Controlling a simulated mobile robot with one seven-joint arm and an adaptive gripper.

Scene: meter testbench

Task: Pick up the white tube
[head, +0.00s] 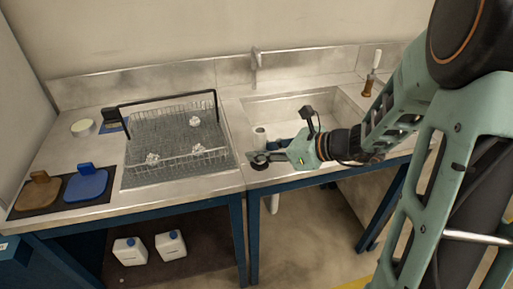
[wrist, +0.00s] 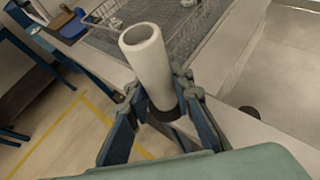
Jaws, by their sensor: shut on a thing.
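The white tube (wrist: 150,70) is an open-topped hollow cylinder. In the wrist view it stands between the two fingers of my gripper (wrist: 155,108), which is shut on it, with its open end up and tilted a little in the picture. A dark ring shows low on the tube at the fingers. In the head view the tube's upper part (head: 260,138) shows at my gripper (head: 264,156), near the front left corner of the sink. The lower end of the tube is hard to make out.
A wire basket (head: 180,150) with several small white pieces stands left of the sink (head: 290,105). A brown-and-white brush-like thing (head: 372,75) stands at the back right. White canisters (head: 130,251) stand below.

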